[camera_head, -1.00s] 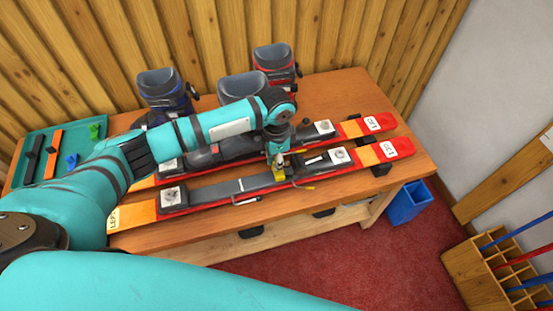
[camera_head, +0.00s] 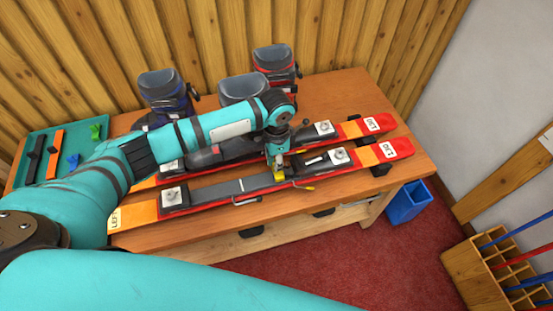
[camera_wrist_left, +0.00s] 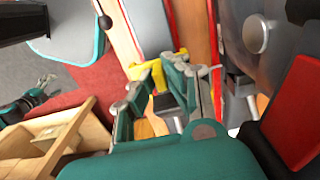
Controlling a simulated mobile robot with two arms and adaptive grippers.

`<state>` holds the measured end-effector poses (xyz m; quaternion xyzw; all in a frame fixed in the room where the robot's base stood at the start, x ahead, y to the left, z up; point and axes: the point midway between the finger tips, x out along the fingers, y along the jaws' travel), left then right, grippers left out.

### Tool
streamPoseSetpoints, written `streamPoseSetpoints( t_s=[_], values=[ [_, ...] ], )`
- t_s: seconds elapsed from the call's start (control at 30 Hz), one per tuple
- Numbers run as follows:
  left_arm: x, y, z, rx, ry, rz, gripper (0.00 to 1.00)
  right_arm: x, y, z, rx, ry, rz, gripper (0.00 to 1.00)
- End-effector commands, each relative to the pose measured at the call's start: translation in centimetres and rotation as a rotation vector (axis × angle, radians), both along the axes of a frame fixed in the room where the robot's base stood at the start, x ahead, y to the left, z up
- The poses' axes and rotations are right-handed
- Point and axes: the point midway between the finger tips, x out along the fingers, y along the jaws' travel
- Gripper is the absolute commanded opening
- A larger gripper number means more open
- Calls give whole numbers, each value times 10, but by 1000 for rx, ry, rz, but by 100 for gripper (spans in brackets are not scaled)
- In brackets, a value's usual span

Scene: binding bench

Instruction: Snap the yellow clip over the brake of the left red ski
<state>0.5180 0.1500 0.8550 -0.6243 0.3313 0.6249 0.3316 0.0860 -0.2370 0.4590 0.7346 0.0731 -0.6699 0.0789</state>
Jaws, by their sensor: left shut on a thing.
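The left red ski (camera_head: 395,148) is the nearer of two skis lying on the bench, with a LEFT label at its left end. My left gripper (camera_head: 279,168) is over the middle of this ski, shut on the yellow clip (camera_head: 279,176). The clip also shows between the fingertips in the left wrist view (camera_wrist_left: 153,68). It is low, at the ski's near edge by the binding; whether it touches the brake (camera_head: 304,187) cannot be told, as the gripper covers part of it. What looks like my right gripper (camera_wrist_left: 42,88) is small at the left of the wrist view.
The second red ski (camera_head: 368,126) lies just behind. Ski boots (camera_head: 165,90) stand at the back of the bench. A teal tray (camera_head: 35,135) with small parts is at the left. A blue bin (camera_head: 408,203) and a wooden pole rack (camera_head: 478,275) are on the floor at right.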

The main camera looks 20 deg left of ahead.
Motion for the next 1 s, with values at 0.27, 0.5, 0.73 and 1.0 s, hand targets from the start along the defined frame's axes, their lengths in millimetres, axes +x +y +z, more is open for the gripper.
streamPoseSetpoints(
  t_s=[0.27, 0.5, 0.73, 1.0],
  values=[
    [0, 0, 0, -1, -1, 0, 0, 0, 0, 2, 0, 0, -1, 69],
    [0, 0, -1, 0, 0, 0, 0, 0, 0, 2, 0, 0, -1, 69],
    [0, 0, -6, -1, 1, 1, 0, 0, 0, -1, 0, 0, 0, 69],
    [0, 0, -13, -1, 1, 1, 0, 0, 1, -4, 2, 0, 0, 69]
  ],
)
